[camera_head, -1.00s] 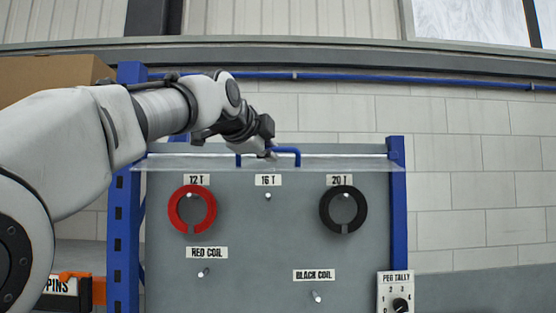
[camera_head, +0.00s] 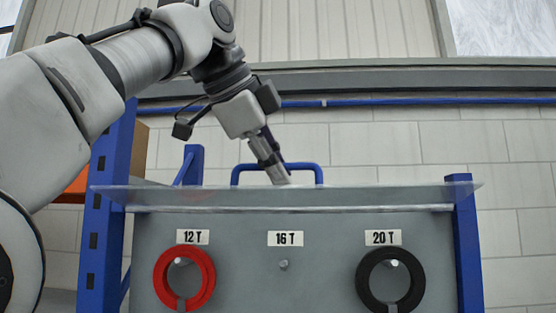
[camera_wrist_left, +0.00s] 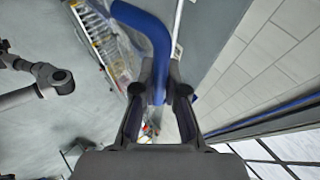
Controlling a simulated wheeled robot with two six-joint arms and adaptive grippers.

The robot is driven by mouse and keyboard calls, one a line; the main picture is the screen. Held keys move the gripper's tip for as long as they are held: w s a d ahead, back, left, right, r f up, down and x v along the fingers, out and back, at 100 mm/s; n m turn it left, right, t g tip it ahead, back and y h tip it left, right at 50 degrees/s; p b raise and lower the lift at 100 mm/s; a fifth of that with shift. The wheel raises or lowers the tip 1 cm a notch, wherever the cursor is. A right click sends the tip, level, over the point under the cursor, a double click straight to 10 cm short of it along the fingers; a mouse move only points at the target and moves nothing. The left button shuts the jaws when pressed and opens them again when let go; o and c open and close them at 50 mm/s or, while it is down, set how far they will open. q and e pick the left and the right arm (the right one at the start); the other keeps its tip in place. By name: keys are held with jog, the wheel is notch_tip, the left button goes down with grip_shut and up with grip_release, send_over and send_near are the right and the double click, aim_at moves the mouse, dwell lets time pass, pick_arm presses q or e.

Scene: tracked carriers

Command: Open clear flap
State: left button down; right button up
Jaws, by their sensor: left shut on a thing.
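The clear flap (camera_head: 390,197) shows almost edge-on as a thin, wide sheet along the top of a grey board. It stands out roughly level above the peg labels. Its blue handle (camera_head: 310,167) rises as a bar from the sheet. My left gripper (camera_head: 278,176) reaches down to the handle from the upper left. In the left wrist view the blue handle (camera_wrist_left: 158,50) runs between the two fingers of the left gripper (camera_wrist_left: 160,85), which are shut on it. My right gripper is not in view.
Below the flap, a red coil (camera_head: 209,275) hangs under the 12 T label and a black coil (camera_head: 415,285) under the 20 T label. The middle peg (camera_head: 283,264) under 16 T is bare. Blue posts (camera_head: 469,245) flank the board.

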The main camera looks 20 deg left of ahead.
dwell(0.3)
pick_arm(q)
jog(key=c, duration=1.2)
grip_release()
